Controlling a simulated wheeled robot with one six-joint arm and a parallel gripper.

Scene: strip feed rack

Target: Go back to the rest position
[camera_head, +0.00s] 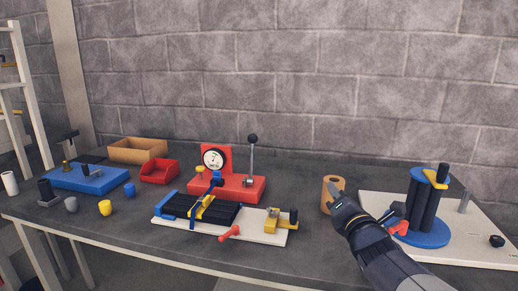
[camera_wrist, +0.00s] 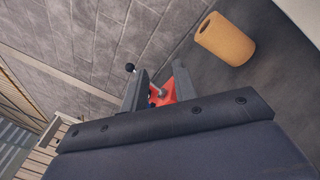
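My gripper (camera_head: 335,194) is above the right half of the bench, just in front of a tan roll (camera_head: 329,181). In the wrist view my gripper (camera_wrist: 160,88) has its two fingers apart, with nothing between them; the red press base (camera_wrist: 181,87) shows through the gap, farther off. The tan roll (camera_wrist: 225,39) is clear of the fingers there. The feed fixture (camera_head: 206,209), with dark strips on a white plate, lies left of my gripper.
A red gauge press (camera_head: 233,187) with an upright lever stands behind the fixture. A red bin (camera_head: 159,171), a cardboard box (camera_head: 137,150), a blue block (camera_head: 84,179) and small cups are at the left. A white board (camera_head: 478,244) carries the stand. A grey block wall (camera_head: 330,80) closes the back.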

